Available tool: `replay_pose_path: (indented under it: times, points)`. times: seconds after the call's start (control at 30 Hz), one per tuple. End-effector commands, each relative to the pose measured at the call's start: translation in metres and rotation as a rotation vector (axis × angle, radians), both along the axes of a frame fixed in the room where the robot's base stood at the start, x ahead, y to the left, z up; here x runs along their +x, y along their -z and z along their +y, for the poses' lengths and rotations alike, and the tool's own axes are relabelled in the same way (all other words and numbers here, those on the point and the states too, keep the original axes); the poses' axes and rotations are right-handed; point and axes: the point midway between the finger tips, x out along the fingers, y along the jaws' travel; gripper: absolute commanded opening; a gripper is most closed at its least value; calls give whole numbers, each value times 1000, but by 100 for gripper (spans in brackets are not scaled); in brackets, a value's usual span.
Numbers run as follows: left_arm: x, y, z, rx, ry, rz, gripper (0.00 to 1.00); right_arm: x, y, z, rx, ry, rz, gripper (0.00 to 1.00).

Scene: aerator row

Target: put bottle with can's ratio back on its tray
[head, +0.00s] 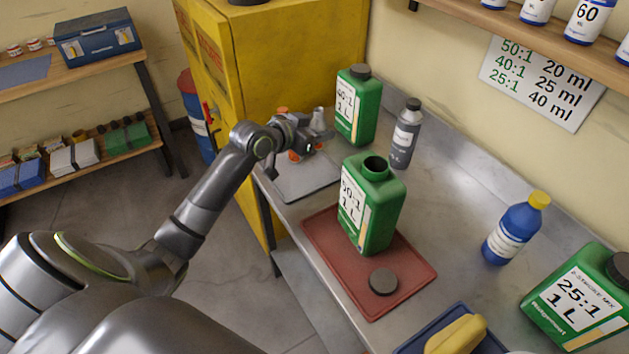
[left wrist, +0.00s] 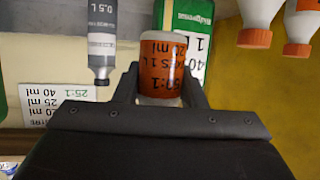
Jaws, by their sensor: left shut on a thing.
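My left gripper (head: 318,136) is shut on a white bottle with an orange label (left wrist: 163,68), which shows between the fingers in the left wrist view; its label reads 50:1, 20 ml. In the head view my gripper mostly hides it. A grey tray (head: 300,183) lies below and in front of the gripper. The open green can (head: 372,208), marked 50:1, 1 L, stands on a red tray (head: 335,262), with a black cap (head: 383,281) lying beside it. My right gripper is not in view.
A capped green can (head: 357,105) and a grey bottle (head: 404,138) stand near the gripper. Two white bottles with orange caps (left wrist: 255,22) show in the left wrist view. A blue bottle (head: 513,232) and a 25:1 can (head: 580,300) stand at right. A ratio sign (head: 541,82) hangs on the wall.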

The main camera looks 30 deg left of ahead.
Motion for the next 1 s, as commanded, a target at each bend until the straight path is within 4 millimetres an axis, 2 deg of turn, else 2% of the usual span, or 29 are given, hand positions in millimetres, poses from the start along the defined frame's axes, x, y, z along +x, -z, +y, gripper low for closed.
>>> replay_pose_path:
  times: [0.13,0.3,0.53,0.7,1.0]
  points:
    - [0,16,1,-3,-6,3,15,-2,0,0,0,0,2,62]
    - [0,48,1,-5,-7,4,15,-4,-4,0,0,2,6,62]
    - [0,72,1,-4,-5,1,15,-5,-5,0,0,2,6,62]
    - [0,96,1,-4,-5,2,15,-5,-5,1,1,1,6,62]
    - [0,101,1,0,-5,-2,15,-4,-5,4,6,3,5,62]
